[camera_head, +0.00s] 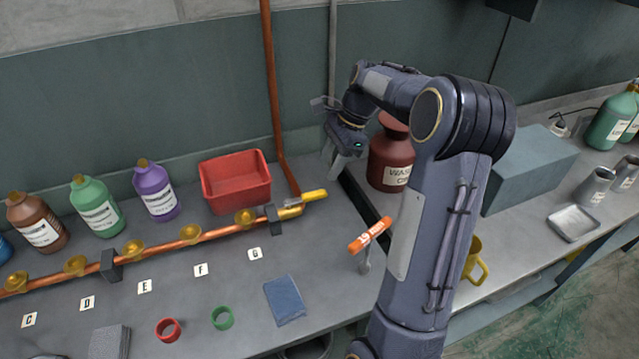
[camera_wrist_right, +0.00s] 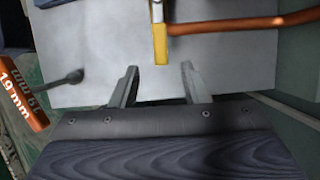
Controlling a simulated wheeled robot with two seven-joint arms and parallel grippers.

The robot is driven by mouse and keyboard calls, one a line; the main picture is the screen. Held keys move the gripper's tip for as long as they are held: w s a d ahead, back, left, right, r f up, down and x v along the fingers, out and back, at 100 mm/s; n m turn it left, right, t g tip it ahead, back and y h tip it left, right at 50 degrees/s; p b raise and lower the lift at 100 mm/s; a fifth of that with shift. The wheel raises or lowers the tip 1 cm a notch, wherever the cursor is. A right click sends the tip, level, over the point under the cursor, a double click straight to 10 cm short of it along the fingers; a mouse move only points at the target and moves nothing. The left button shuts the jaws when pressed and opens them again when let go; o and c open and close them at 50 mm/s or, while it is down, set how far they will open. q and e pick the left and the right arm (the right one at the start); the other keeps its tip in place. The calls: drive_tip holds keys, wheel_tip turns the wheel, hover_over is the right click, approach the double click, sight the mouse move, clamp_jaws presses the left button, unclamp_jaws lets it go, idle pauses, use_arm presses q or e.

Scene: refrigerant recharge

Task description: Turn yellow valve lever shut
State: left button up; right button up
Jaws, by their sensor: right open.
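The yellow valve lever (camera_head: 314,195) sits at the right end of the copper pipe (camera_head: 192,234) on the bench. It points to the right, in line with the pipe. In the right wrist view the lever (camera_wrist_right: 160,46) lies ahead of the fingers, its end near the gap between the fingertips. My right gripper (camera_head: 342,168) is open and empty, above and slightly right of the lever, apart from it in the head view. Its two fingers (camera_wrist_right: 158,72) show spread in the wrist view. My left gripper is out of view.
An orange 19 mm tool (camera_head: 370,235) is near the bench edge, right of the lever. A red bin (camera_head: 235,181) and a brown waste jug (camera_head: 391,160) stand close by. A vertical copper pipe (camera_head: 273,95) rises behind. Brass valves (camera_head: 133,248) line the pipe.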

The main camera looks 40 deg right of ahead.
sight(316, 193)
drive_tip(key=x, duration=0.7)
drive_tip(key=shift+f, duration=0.4)
drive_tip(key=shift+c, duration=0.3)
clamp_jaws()
